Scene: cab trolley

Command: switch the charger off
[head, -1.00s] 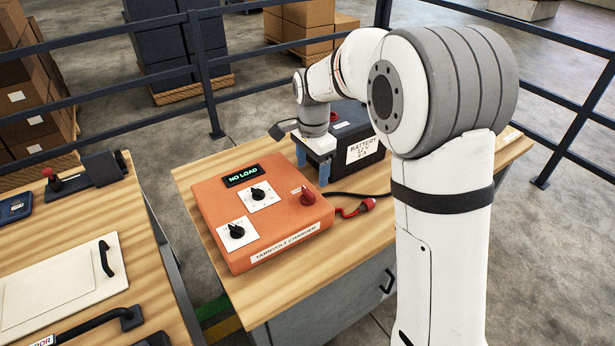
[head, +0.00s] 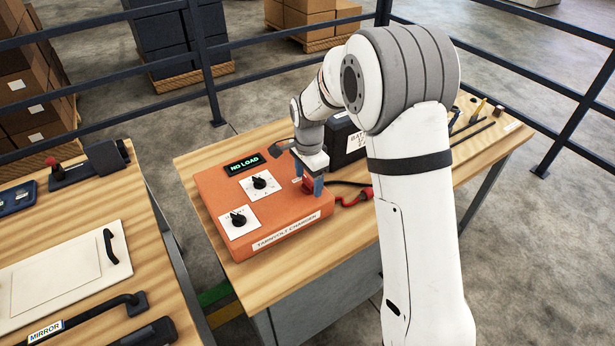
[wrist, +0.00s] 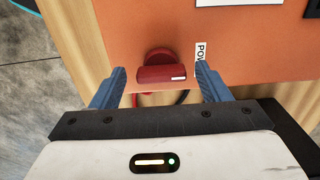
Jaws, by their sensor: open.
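The orange charger (head: 212,190) lies on the wooden workbench, its display (head: 244,164) reading "NO LOAD". Two black knobs on white plates, an upper one (head: 259,183) and a lower one (head: 238,219), sit on its top face. Its red power knob (wrist: 162,72) shows in the wrist view beside a label partly reading "PO". My gripper (wrist: 164,84) is open, with one blue finger on each side of the red knob and nothing held. In the head view my gripper (head: 312,186) is over the charger's right end and partly hides this knob. I cannot tell whether the fingers touch it.
A dark battery box (head: 345,138) stands behind the charger, partly hidden by my arm. A second bench (head: 100,200) with a mirror-labelled panel is at the left.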

